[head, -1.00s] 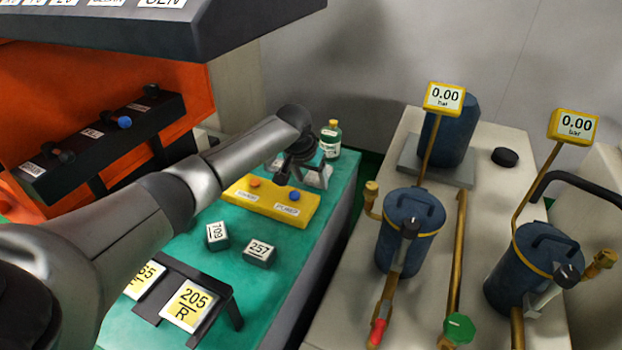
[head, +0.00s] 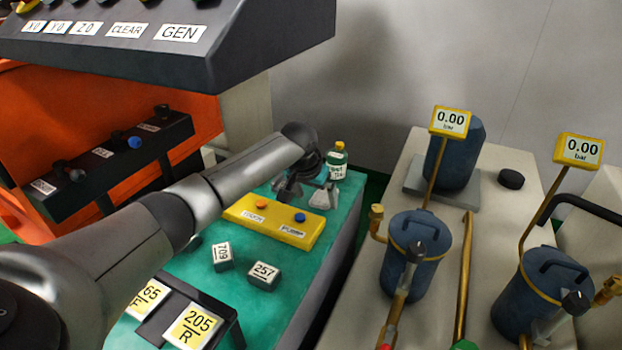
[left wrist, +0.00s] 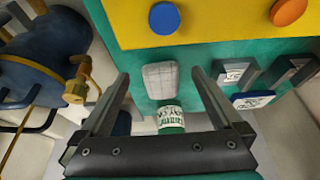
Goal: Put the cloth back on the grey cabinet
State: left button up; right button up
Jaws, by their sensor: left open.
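A pale grey cloth with a faint grid (left wrist: 163,80) lies on the green top between the yellow button box and a labelled bottle in the left wrist view. My left gripper (left wrist: 160,78) is open, with one finger on each side of the cloth in that view; whether it touches the cloth cannot be told. In the head view the left gripper (head: 306,190) is over the far end of the green-topped bench (head: 200,285), beside the bottle (head: 338,160). A pale patch there may be cloth or finger. Which unit is the grey cabinet is unclear. My right gripper is out of view.
The yellow button box (head: 272,222) is close to the gripper. Two small numbered blocks (head: 263,276) and a sign stand (head: 225,318) are nearer. Blue vessels (head: 418,250) and brass pipes stand on the pale bench (head: 390,185) at right.

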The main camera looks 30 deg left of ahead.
pick_arm(q)
jog(key=p+v, duration=0.2)
jog(key=v, duration=0.8)
jog(key=shift+r, duration=0.15)
